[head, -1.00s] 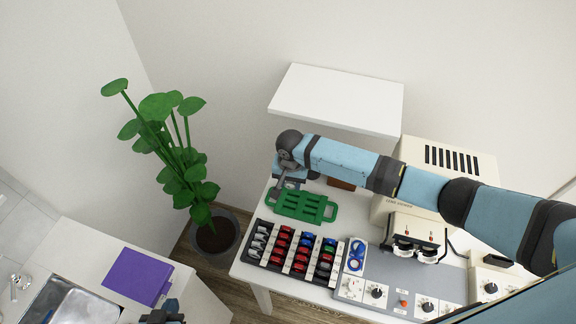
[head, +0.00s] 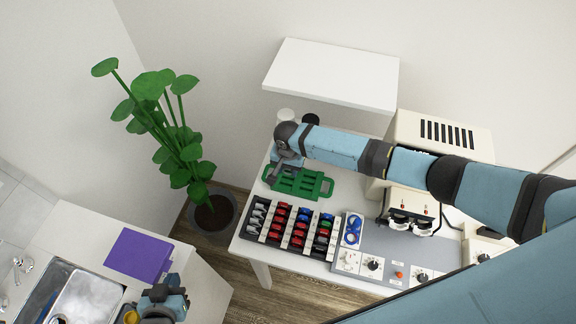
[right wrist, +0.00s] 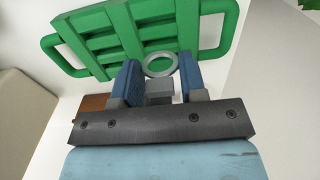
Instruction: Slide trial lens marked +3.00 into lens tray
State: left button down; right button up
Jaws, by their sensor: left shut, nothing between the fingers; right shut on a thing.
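A green tray (head: 311,186) with slots and a handle at each end lies on the white table; I take it for the lens tray. My right gripper (head: 274,174) is at its left end in the head view. In the right wrist view my right gripper (right wrist: 158,66) is shut on a trial lens (right wrist: 147,72), a grey ring with a tab between the blue fingers. The ring overlaps the edge of the green tray (right wrist: 88,22); I cannot tell whether they touch. No marking is readable. My left gripper (head: 163,296) is shut and empty at the bottom of the head view.
A dark lens case (head: 247,229) with several coloured lenses lies in front of the tray. A cream machine (head: 435,128) and a grey control panel (head: 385,245) stand to the right. A white shelf (head: 333,72) hangs behind. A purple box (head: 138,254) lies on the left counter.

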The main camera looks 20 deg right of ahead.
aim_at(288, 175)
dwell(0.5)
jog(key=shift+f, duration=0.15)
jog(key=shift+f, duration=0.35)
jog(key=shift+f+b, duration=0.3)
jog(key=shift+f, duration=0.05)
jog(key=shift+f, duration=0.7)
jog(key=o, duration=1)
jog(key=shift+c, duration=0.2)
